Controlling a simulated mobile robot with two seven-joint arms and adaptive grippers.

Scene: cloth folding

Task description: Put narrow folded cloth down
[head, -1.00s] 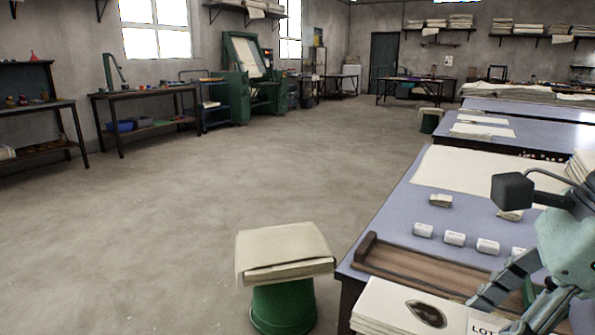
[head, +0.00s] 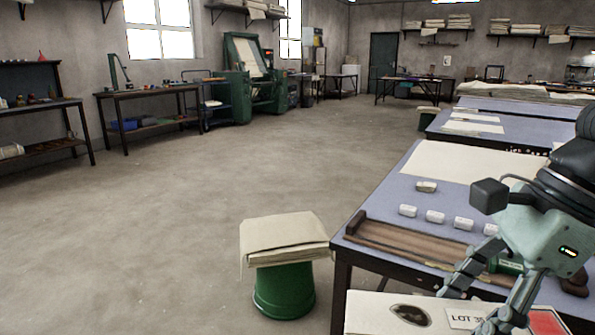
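My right gripper (head: 464,311) comes in from the right, above the near end of the blue-topped table (head: 389,200). Its fingers are spread apart and I see no cloth between them. A thick cream cloth stack (head: 285,238) lies on a green stool (head: 284,290) left of the table. My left gripper is not in view.
Several white labelled blocks (head: 436,216) stand in a row on the table. A brown wooden tray (head: 390,242) lies along its near edge. In front is a white board (head: 372,312) with a dark oval and a "LOT" label. Open floor (head: 170,230) lies left.

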